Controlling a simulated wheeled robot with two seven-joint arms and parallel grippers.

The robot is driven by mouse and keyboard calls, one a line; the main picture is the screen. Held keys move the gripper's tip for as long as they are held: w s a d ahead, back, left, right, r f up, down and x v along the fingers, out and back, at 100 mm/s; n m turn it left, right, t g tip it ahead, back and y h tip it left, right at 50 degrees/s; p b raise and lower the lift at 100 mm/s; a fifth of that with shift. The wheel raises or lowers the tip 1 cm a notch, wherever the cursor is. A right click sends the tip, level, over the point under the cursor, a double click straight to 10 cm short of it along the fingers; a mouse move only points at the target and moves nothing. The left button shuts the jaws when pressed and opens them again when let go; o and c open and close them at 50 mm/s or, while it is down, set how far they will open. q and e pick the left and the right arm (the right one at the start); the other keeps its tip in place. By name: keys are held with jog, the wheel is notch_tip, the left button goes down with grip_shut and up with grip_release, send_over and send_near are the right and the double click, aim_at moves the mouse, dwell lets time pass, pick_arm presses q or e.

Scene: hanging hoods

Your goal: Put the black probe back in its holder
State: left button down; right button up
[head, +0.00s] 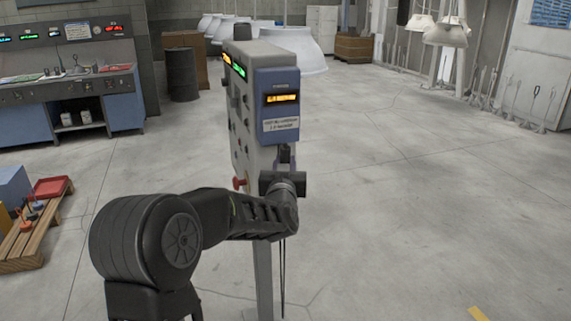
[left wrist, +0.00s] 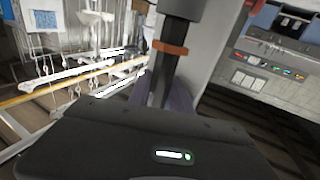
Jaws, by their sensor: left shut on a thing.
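A grey control box with a blue end face (head: 277,82) stands on a thin post. My left gripper (head: 284,178) is close below the blue face and is shut on the black probe. A dark upright part of the probe (head: 285,154) shows just above the gripper. My gripper's fingertips largely hide the grip. I cannot make out the holder clearly, nor whether the probe touches it. My right gripper is not in view.
The post (head: 264,275) and thin dark cables hang below the box. A wooden pallet (head: 30,235) with a red tray is at the left. A blue console (head: 75,105) stands behind it.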

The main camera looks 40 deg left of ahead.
pick_arm(q)
jog(key=c, duration=1.6)
grip_release()
jog(key=shift+f, duration=0.95)
jog(key=shift+o, duration=1.1)
jog(key=shift+w, duration=0.15)
jog(key=shift+o, duration=1.1)
jog(key=shift+r, duration=0.25)
